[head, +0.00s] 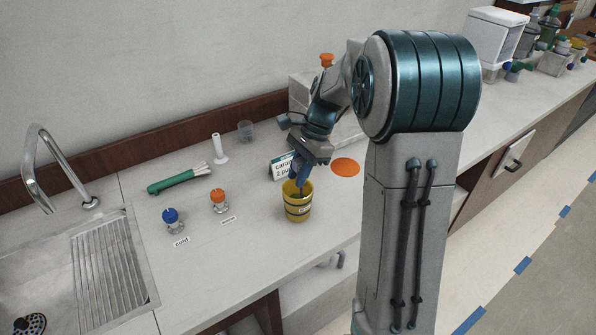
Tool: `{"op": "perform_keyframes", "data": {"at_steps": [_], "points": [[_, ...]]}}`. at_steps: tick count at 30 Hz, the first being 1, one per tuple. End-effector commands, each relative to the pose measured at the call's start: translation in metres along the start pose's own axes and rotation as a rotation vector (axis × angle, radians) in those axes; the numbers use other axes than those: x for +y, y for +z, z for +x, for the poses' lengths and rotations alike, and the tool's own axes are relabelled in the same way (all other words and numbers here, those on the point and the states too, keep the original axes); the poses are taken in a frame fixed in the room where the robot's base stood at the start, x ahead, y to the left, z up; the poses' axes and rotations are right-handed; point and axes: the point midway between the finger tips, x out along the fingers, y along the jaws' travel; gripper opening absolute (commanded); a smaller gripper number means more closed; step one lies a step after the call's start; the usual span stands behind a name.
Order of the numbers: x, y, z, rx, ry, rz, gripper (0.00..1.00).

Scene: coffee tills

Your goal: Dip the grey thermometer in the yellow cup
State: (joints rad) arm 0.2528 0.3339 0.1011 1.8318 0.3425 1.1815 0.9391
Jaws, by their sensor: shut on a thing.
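The yellow cup (298,208) stands upright on the counter, with dark bands and a small label on its front. My gripper (299,178) points down directly over the cup's mouth, its blue fingers close to the rim. It is shut on the grey thermometer, of which only a thin bit (299,188) shows below the fingers at the cup's opening. The fingers and the cup wall hide the rest, so I cannot tell how deep its tip is or whether it touches the cup.
A sign card (283,165) stands just behind the cup, and an orange disc (345,167) lies to its right. Orange (218,196) and blue (170,217) knobs, a green leek-like item (176,180), a white upright holder (219,149) and the sink (75,260) are left.

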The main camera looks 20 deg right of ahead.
Motion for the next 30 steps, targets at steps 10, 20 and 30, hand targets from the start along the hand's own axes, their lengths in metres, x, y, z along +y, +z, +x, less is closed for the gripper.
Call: {"op": "perform_keyframes", "data": {"at_steps": [10, 20, 30], "points": [[0.0, 0.002, 0.0007, 0.0, 0.001, -0.001, 0.0], [-0.0001, 0.009, 0.0039, 0.0, 0.0, 0.0, 0.0], [-0.0001, 0.0042, 0.0011, 0.0, 0.001, 0.0, 0.0]]}}
